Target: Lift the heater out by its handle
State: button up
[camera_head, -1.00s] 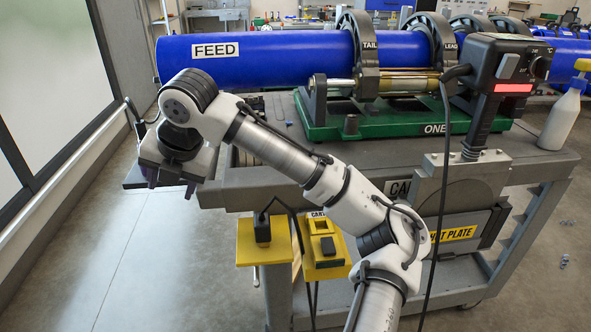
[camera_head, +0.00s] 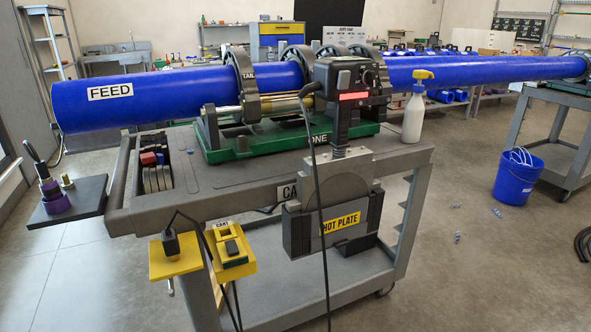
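The heater (camera_head: 328,180) is a grey round plate on the near side of the cart, with its lower part hidden inside a dark holder (camera_head: 302,233) labelled HOT PLATE. Its dark upright handle (camera_head: 341,128) rises from the plate. A black control box (camera_head: 340,78) with a lit red strip and a knob tops the handle. A black cable hangs from the box down past the front of the plate and holder. My gripper and arm do not show in the current view.
A blue FEED pipe (camera_head: 150,95) lies in the green-based clamp machine (camera_head: 225,143) behind the heater. A white spray bottle (camera_head: 413,118) stands to the right on the cart (camera_head: 250,185). Yellow brackets (camera_head: 175,262) jut out at the left front.

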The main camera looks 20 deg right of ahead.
aim_at(345, 175)
jog(key=z, duration=1.25)
jog(key=i+j+z, duration=0.15)
jog(key=z, duration=0.3)
jog(key=i+j+z, duration=0.1)
jog(key=z, duration=0.3)
jog(key=i+j, duration=0.1)
jog(key=j, duration=0.3)
jog(key=i+j, duration=0.1)
jog(key=j, duration=0.3)
